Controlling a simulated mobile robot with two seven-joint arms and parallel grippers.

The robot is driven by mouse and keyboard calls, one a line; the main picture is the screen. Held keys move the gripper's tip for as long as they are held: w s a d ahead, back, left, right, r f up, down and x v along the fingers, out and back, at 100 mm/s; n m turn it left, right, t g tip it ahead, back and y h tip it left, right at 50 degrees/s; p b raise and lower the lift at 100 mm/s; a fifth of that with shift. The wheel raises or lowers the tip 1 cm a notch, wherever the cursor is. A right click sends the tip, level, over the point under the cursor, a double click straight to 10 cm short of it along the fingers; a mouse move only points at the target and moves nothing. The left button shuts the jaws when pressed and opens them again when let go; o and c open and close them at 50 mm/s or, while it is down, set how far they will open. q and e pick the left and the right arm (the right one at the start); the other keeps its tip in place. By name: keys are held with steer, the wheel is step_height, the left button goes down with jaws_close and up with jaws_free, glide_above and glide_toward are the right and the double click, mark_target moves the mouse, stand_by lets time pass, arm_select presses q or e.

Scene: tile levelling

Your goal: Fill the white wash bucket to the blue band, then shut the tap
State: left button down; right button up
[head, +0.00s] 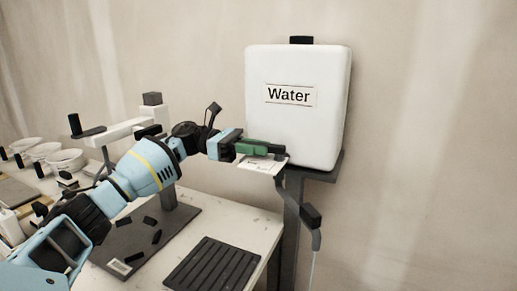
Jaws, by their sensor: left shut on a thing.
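A white tank marked "Water" (298,125) stands on a dark stand at the wall. From under it a grey pipe leads down to a dark fitting (312,216), which looks like the tap's outlet. A thin pale line hangs below the fitting; I cannot tell whether it is water. My left gripper (258,149) is shut at the tank's lower left front, at a green part. A pale flat piece (262,164) shows just under it. I cannot tell whether the green part is a tap handle. No blue-banded bucket can be made out. My right gripper is out of view.
A pale table (228,217) lies below my left arm, with a dark ribbed mat (212,264) and a dark board with small dark pieces. Several white tubs (66,160) stand at the far left. The wall to the right of the tank is bare.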

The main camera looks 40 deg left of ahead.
arm_select(q)
steer(key=shift+r, duration=0.1)
steer(key=c, duration=1.3)
jaws_free()
steer(key=shift+c, duration=0.2)
steer(key=shift+o, duration=0.3)
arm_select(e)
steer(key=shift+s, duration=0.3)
